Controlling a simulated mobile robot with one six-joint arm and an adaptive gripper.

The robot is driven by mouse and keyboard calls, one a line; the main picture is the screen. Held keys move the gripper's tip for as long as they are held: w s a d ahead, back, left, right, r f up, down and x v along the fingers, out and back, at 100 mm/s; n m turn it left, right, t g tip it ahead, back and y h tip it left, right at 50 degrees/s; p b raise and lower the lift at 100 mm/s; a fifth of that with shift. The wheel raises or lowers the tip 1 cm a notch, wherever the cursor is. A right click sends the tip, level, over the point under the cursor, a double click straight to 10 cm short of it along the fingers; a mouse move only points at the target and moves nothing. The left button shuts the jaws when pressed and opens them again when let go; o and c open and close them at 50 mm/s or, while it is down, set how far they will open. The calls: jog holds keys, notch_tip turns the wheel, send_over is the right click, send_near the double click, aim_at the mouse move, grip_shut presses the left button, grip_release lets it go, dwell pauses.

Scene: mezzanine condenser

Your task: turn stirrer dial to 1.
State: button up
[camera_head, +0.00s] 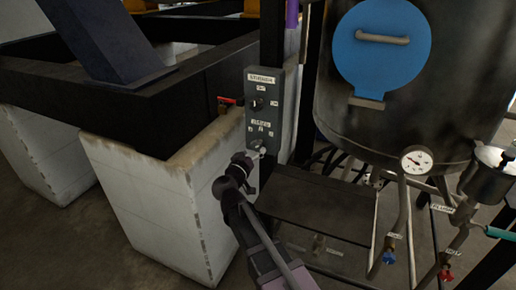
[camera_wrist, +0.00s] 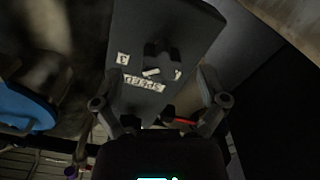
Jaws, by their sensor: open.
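The grey control panel (camera_head: 278,112) stands upright on a post, with a white sign at its top too small to read surely. It has an upper knob (camera_head: 256,104) and a lower dial ringed by small white labels. The lower part is partly hidden by my gripper (camera_head: 254,161), which is right in front of it. In the wrist view, a dark dial (camera_wrist: 160,50) with a white mark sits on the panel (camera_wrist: 185,20), beyond and between the fingers of my open gripper (camera_wrist: 160,88). I cannot tell whether the fingers touch it, nor its exact setting.
A red-handled valve (camera_head: 230,101) is just left of the panel; its red handle (camera_wrist: 185,120) also shows near the right finger. A large tank (camera_head: 330,105) with a blue disc (camera_head: 380,65) stands right. A dark step (camera_head: 315,205) lies below; a pale block (camera_head: 150,200) is left.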

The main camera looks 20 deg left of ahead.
aim_at(256, 149)
jog(key=shift+w+d, duration=0.1)
jog(key=shift+w, duration=1.4)
jog(key=c, duration=1.1)
jog(key=shift+d, duration=0.15)
jog(key=shift+c, duration=0.2)
